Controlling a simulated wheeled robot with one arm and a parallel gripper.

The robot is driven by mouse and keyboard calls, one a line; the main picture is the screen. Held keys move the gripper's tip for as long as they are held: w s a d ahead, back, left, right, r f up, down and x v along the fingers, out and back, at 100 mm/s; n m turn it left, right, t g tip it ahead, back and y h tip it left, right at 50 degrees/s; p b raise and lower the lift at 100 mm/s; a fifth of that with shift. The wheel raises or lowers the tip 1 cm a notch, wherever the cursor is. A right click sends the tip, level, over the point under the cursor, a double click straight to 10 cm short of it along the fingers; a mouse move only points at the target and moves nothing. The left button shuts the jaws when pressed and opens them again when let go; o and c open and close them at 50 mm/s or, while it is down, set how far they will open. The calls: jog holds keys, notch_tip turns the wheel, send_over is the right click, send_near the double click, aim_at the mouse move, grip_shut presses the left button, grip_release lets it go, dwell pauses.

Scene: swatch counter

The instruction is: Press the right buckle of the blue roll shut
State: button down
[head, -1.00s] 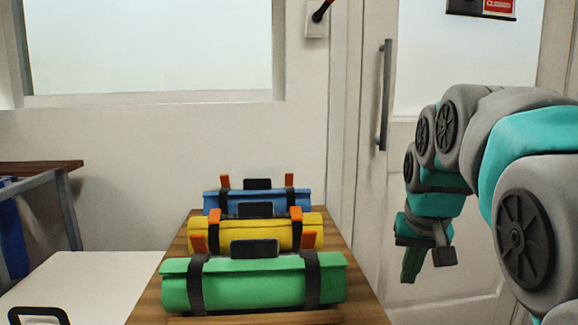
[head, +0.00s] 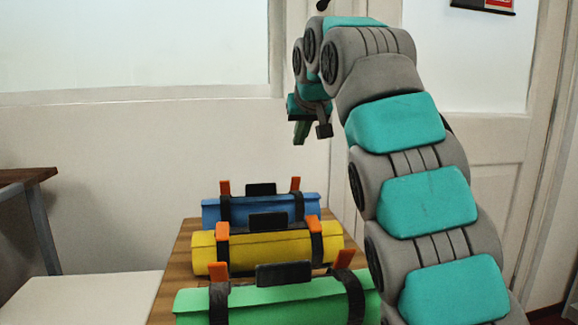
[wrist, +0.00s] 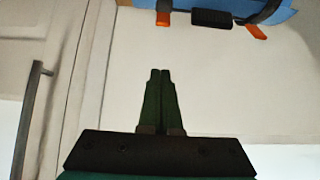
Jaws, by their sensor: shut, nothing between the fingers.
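The blue roll (head: 258,211) lies at the far end of the wooden counter, behind the other rolls. Its right buckle (head: 295,185) has an orange lever standing up above the roll; the left buckle (head: 224,188) also stands up. In the wrist view the blue roll (wrist: 232,6) shows upside down at the top edge, partly cut off, with orange levers hanging below it. My gripper (head: 301,141) is in the air above the roll's right end, apart from it. In the wrist view my gripper (wrist: 160,74) has its two green fingers together, with nothing between them.
A yellow roll (head: 265,250) and a green roll (head: 285,297) lie nearer on the counter (head: 185,254), with orange levers up. Black tags stand behind or on the rolls. A wall is behind, and a door is at the right. A white surface (head: 85,297) is at the left.

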aim_at(296, 177)
jog(key=x, duration=1)
jog(key=shift+f, duration=0.15)
jog(key=shift+s, duration=0.25)
jog(key=shift+s+d+f, duration=0.1)
jog(key=shift+s+f, duration=0.1)
jog(key=shift+s, duration=0.15)
jog(key=shift+s+d+f+b, duration=0.2)
jog(key=shift+s+f, duration=0.05)
jog(key=shift+s, duration=0.3)
jog(key=shift+s+d+f+b, duration=0.15)
jog(key=shift+s+f+b, duration=0.1)
jog(key=shift+s, duration=0.25)
jog(key=shift+f, duration=0.2)
jog(key=shift+s+f+b, duration=0.1)
jog(key=shift+f+b, duration=0.05)
jog(key=shift+b, duration=0.4)
jog(key=shift+t+b, duration=0.3)
jog(key=shift+b, duration=0.05)
